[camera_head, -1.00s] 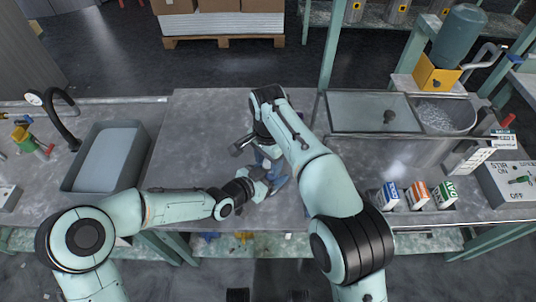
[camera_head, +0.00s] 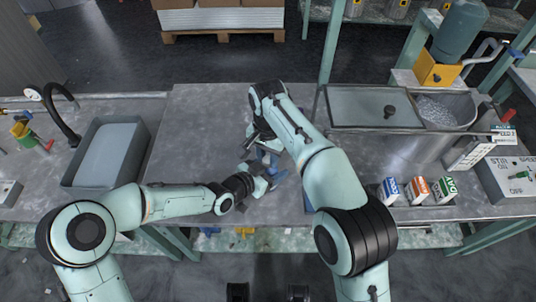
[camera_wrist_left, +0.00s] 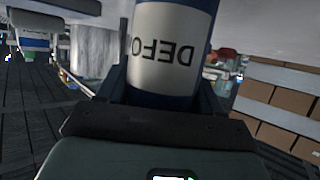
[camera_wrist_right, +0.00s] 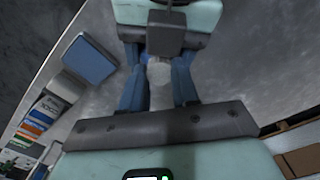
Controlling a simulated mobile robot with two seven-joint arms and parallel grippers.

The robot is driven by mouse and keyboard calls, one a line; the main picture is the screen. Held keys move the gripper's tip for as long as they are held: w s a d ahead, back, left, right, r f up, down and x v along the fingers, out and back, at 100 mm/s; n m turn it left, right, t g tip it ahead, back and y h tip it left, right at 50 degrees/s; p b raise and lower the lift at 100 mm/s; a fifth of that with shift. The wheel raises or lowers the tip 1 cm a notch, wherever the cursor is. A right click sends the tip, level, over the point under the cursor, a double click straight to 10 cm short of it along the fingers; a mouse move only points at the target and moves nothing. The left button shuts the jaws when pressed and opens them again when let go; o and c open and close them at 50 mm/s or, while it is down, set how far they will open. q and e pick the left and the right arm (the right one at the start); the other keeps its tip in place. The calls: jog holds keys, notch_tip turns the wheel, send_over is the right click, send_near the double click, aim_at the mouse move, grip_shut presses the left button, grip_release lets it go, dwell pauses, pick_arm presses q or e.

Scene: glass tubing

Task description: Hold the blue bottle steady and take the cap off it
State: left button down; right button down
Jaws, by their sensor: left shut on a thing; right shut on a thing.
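The blue bottle (camera_wrist_left: 172,55) has a white label with dark letters and fills the middle of the left wrist view. My left gripper (camera_head: 270,178) is shut on its body above the bench. My right gripper (camera_head: 264,150) is close above the left one, pointing down. In the right wrist view its blue fingers (camera_wrist_right: 159,88) are shut on a small whitish round thing, which looks like the cap (camera_wrist_right: 158,72). In the head view my grippers and right arm mostly hide bottle and cap. I cannot tell whether the cap still sits on the bottle's neck.
A blue tray (camera_wrist_right: 90,59) lies on the bench, mostly hidden behind my right arm in the head view. Small cartons (camera_head: 418,190) stand at the right, near a switch box (camera_head: 508,180). A sink (camera_head: 108,155) is at the left. The middle bench (camera_head: 195,130) is clear.

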jog(key=c, duration=0.8)
grip_release()
jog(key=shift+c, duration=0.2)
jog(key=shift+r, duration=2.3)
jog(key=shift+c, duration=0.2)
jog(key=shift+a+r+n, duration=0.3)
jog(key=shift+a+r, duration=0.05)
jog(key=shift+r, duration=0.2)
jog(key=shift+d+r, duration=0.2)
jog(key=shift+r, duration=0.35)
jog(key=shift+d+r, duration=0.15)
jog(key=shift+r, duration=0.35)
jog(key=shift+f, duration=3.9)
